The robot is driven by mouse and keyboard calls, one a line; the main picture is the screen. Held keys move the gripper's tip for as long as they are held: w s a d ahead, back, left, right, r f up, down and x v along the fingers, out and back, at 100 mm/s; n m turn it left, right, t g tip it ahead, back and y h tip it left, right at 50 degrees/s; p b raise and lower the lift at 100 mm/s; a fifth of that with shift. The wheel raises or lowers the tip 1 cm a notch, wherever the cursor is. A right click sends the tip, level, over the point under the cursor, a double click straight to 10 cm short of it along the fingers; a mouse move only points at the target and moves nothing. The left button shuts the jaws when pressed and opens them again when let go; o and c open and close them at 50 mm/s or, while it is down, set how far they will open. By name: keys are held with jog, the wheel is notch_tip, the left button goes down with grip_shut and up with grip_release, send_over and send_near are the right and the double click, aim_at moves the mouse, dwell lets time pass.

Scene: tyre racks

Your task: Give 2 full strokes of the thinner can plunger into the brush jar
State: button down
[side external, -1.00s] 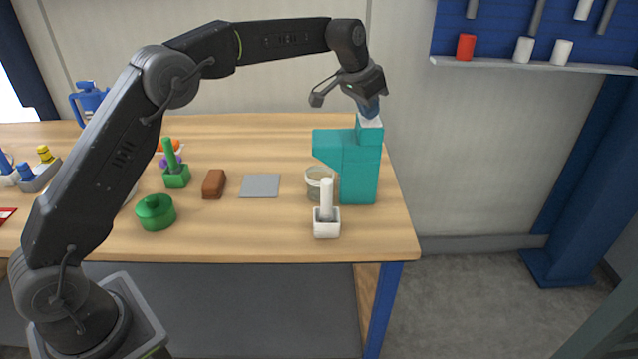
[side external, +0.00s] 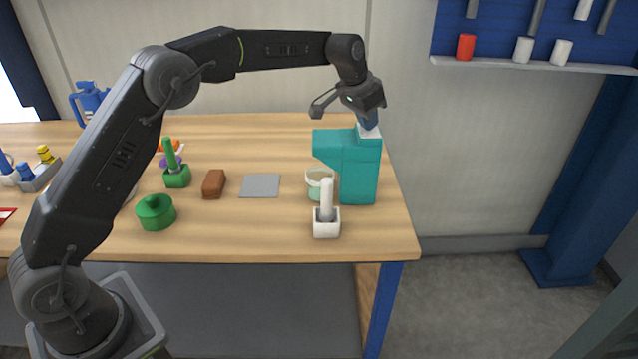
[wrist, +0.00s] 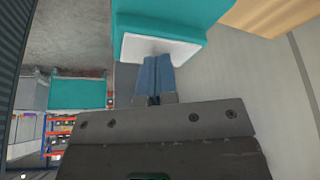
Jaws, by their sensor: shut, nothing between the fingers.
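The teal thinner can (side external: 358,178) stands upright near the right end of the bench, its spout pointing left. Its white plunger (side external: 369,132) is low, with only a thin part showing above the can top; it also shows in the wrist view (wrist: 138,48). My gripper (side external: 370,122) is shut and empty, its blue fingertips pointing down onto the plunger top. In the wrist view the fingertips (wrist: 155,60) meet the white plunger. The clear brush jar (side external: 315,188) stands under the spout, with pale green in its lower part.
A white holder with a white handle (side external: 326,226) stands just in front of the jar. The bench's right edge is close to the can.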

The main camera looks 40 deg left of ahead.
jog(key=shift+r, duration=2.2)
jog(key=shift+f, duration=0.2)
jog(key=shift+f, duration=2.05)
jog(key=shift+r, duration=2.25)
jog(key=shift+r, duration=0.1)
notch_tip(320, 180, up, 6)
jog(key=shift+f, duration=0.1)
